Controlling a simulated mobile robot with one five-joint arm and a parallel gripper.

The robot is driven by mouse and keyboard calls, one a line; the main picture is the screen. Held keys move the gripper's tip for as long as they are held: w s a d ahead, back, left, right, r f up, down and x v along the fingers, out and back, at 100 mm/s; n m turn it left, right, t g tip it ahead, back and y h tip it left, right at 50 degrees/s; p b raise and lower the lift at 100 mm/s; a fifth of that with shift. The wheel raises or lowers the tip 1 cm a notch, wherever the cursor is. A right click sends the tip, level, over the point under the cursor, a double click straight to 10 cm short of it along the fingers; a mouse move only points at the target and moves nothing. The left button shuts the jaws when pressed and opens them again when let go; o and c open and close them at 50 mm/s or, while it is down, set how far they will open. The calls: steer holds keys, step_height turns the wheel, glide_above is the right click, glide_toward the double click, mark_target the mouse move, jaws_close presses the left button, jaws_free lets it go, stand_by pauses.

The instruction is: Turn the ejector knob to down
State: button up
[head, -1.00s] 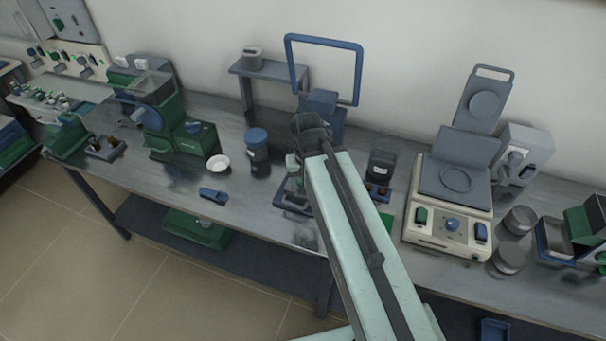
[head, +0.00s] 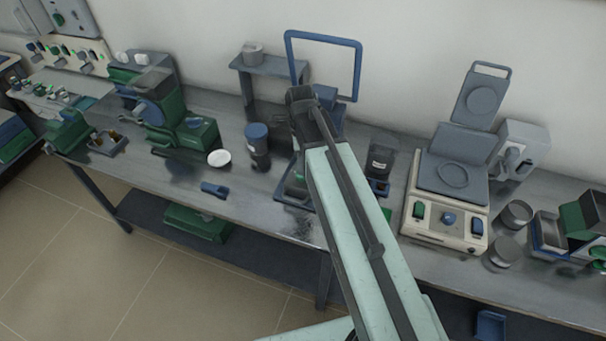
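I cannot tell for sure which part is the ejector knob. A dark blue knob (head: 449,218) sits on the front panel of a beige machine with a grey hinged plate, at right on the bench, between a green switch and a blue switch. A press-like device with a tall blue loop handle (head: 360,72) stands at the back middle, partly hidden by my arm. My gripper (head: 303,98) is at the end of my pale green arm, in front of that device in the picture. Its fingers are too dark and small to show whether they are open. I see no clear contact.
The grey bench (head: 250,205) runs along the wall. Left of my arm are a green grinder-like machine (head: 165,125), a white dish (head: 219,158), a blue-lidded jar (head: 257,145) and a small blue scoop (head: 214,189). Round grey tins (head: 503,252) stand at right.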

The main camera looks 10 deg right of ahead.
step_height(320, 180, down, 6)
steer(key=b, duration=0.5)
steer(key=shift+f, duration=0.15)
